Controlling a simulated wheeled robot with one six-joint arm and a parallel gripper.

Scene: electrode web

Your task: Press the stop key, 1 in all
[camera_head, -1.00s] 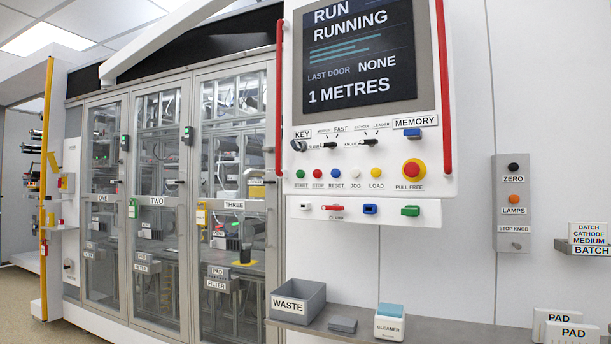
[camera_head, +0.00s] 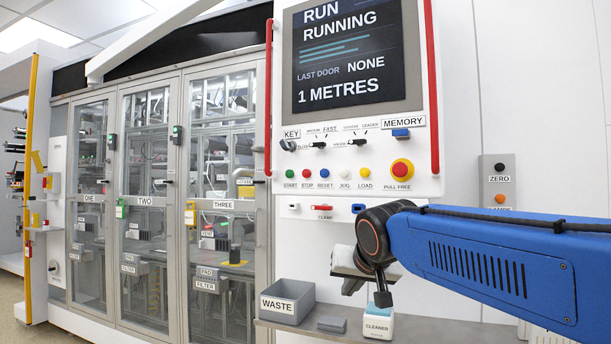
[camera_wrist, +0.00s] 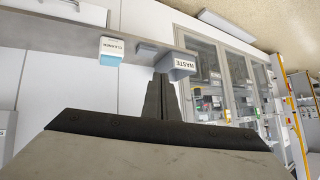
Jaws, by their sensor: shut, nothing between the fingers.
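The stop key is the small red button (camera_head: 307,174) labelled STOP on the white control panel (camera_head: 290,208), between the green START and blue RESET buttons. The screen (camera_head: 350,55) above reads RUN RUNNING, LAST DOOR NONE, 1 METRES. My gripper (camera_head: 383,299) shows below the panel, low and to the right of the stop key, just above or in front of the cleaner block. It is apart from the key. In the wrist view my dark fingers (camera_wrist: 160,95) are shut together and empty. The stop key cannot be made out in the wrist view.
The red PULL FREE knob (camera_head: 402,170) and the yellow LOAD button (camera_head: 365,173) are right of the key. A red rail (camera_head: 432,90) edges the panel. Below, the grey shelf (camera_head: 450,333) holds the waste bin (camera_head: 288,300) and cleaner block (camera_head: 378,325). Glass doors (camera_head: 145,200) stand left.

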